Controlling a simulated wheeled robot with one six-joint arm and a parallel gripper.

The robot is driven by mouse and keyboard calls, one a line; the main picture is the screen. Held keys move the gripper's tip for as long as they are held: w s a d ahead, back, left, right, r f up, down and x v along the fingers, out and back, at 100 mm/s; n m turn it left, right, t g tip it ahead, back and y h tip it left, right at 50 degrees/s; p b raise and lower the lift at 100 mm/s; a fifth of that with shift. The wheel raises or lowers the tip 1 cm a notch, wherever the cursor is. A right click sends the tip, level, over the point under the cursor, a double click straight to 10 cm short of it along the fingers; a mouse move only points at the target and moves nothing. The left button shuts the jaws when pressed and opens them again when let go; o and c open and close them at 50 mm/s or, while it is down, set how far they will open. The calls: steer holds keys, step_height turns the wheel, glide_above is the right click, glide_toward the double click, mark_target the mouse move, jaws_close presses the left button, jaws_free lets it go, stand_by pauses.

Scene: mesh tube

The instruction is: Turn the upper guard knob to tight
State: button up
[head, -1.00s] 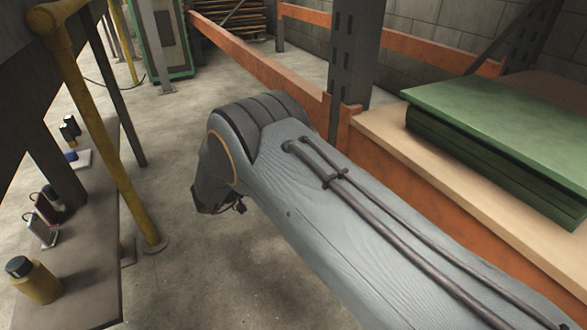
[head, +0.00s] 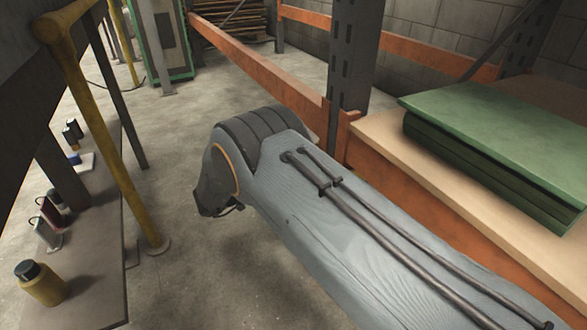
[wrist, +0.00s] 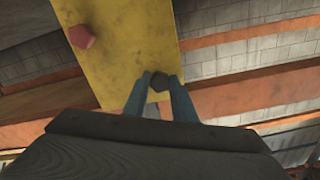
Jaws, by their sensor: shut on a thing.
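In the wrist view, a dark faceted knob (wrist: 160,82) sits on a worn yellow plate (wrist: 125,25). The two blue-grey fingers of my gripper (wrist: 158,92) stand on either side of it, shut on it. A red faceted knob (wrist: 81,37) is on the same plate, up and to the left, clear of the fingers. I cannot tell from any label which knob is the upper one, and no tight mark is readable. In the head view my arm crosses the middle; the gripper, plate and knobs are hidden or out of view there.
In the head view, an orange-beamed rack with a stack of green boards (head: 500,130) stands to the right. A yellow post (head: 115,150) and a bench (head: 95,240) with a yellow bottle (head: 42,288) are at left. Bare floor lies between.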

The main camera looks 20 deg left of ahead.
steer(key=m+p, duration=0.2)
steer(key=m, duration=0.2)
steer(key=shift+a+m, duration=0.1)
steer(key=shift+m, duration=0.2)
stand_by(0.5)
steer(key=o, duration=1)
steer(key=shift+o, duration=0.2)
steer(key=p+v, duration=0.2)
steer(key=v, duration=0.5)
steer(key=shift+s+a, duration=0.25)
